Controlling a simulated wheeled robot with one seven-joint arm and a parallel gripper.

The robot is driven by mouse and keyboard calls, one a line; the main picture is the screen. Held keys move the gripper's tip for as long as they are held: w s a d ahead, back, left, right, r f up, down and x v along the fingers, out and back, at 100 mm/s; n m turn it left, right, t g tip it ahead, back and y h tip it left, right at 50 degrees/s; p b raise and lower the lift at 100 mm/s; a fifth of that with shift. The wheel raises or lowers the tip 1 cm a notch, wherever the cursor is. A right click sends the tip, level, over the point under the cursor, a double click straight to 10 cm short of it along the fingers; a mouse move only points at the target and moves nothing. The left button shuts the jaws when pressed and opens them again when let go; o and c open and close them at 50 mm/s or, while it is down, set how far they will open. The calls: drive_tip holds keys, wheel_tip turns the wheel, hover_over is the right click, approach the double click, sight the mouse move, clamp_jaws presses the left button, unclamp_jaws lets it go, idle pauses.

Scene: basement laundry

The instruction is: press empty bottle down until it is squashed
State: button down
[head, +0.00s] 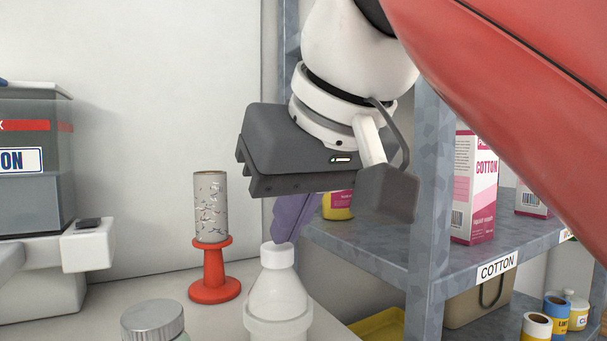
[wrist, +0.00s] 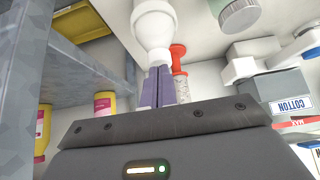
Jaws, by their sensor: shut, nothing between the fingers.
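A white, cloudy bottle (head: 277,295) with a white cap (head: 277,256) stands upright on the pale worktop in the head view, and its base is cut off by the frame edge. Its shoulder slopes and looks undented. In the wrist view the bottle (wrist: 153,24) shows at the top, seen from above its cap. My gripper (head: 281,238) points down with its purple fingers together and nothing between them. The fingertips are right at the top of the cap; I cannot tell whether they touch it. The fingers (wrist: 158,72) also show closed in the wrist view.
A red stand (head: 214,275) holding a grey speckled cylinder (head: 210,207) is left of the bottle. A jar with a metal lid (head: 153,322) is at front left. Shelving (head: 385,240) with cotton boxes (head: 474,185) is close on the right. A grey machine-like unit (head: 35,190) stands far left.

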drive_tip(key=shift+s+d+r, duration=0.2)
drive_tip(key=shift+s+d, duration=0.1)
drive_tip(key=shift+s, duration=0.2)
drive_tip(key=shift+s+d+r, duration=0.2)
drive_tip(key=shift+s+d, duration=0.1)
drive_tip(key=shift+s, duration=0.15)
drive_tip(key=p+v, duration=0.3)
drive_tip(key=v, duration=0.4)
drive_tip(key=shift+s+r, duration=0.25)
drive_tip(key=shift+r, duration=0.05)
drive_tip(key=shift+d, duration=0.15)
